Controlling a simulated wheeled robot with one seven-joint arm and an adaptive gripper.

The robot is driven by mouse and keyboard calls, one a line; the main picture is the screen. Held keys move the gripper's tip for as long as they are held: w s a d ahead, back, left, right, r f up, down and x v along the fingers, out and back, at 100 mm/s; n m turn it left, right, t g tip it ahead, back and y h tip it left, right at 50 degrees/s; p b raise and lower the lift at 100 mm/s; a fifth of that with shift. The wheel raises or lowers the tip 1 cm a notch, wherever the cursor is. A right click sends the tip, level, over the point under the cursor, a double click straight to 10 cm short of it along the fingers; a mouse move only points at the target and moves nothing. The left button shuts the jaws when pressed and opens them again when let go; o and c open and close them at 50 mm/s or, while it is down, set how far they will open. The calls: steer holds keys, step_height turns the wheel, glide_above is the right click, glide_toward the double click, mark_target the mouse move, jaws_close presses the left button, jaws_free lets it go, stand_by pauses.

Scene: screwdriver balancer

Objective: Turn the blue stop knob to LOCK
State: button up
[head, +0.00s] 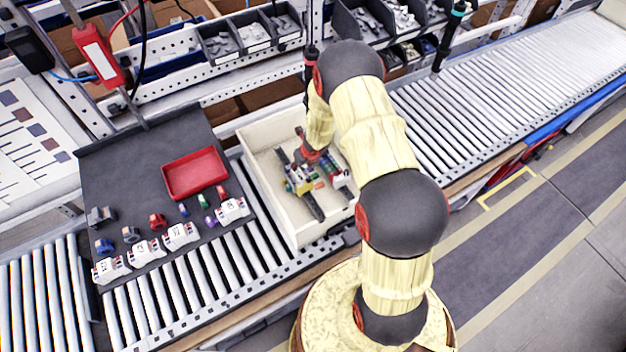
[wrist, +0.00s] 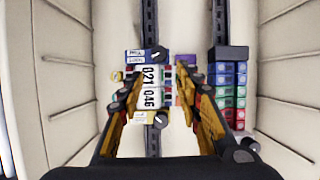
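In the wrist view a blue end stop (wrist: 135,56) sits across the dark rail, at the top end of a row of modules. A small round knob (wrist: 157,55) shows on it; its setting is too small to read. My gripper (wrist: 158,85) is open, its two fingers spread on either side of the row, below the blue stop in the picture. Between them is a white module (wrist: 147,88) marked with black digits. A cream end stop (wrist: 150,117) with another round knob is at the row's lower end. In the head view my gripper (head: 311,150) is down inside the cream bin (head: 256,139).
The bin's ribbed walls (wrist: 64,90) stand left and right of my gripper. A second rail carries blue, green and red blocks (wrist: 227,90) at right. In the head view a red tray (head: 195,173), white modules (head: 180,236) and small coloured parts lie on a dark board.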

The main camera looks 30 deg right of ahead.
steer(key=shift+s, duration=4.3)
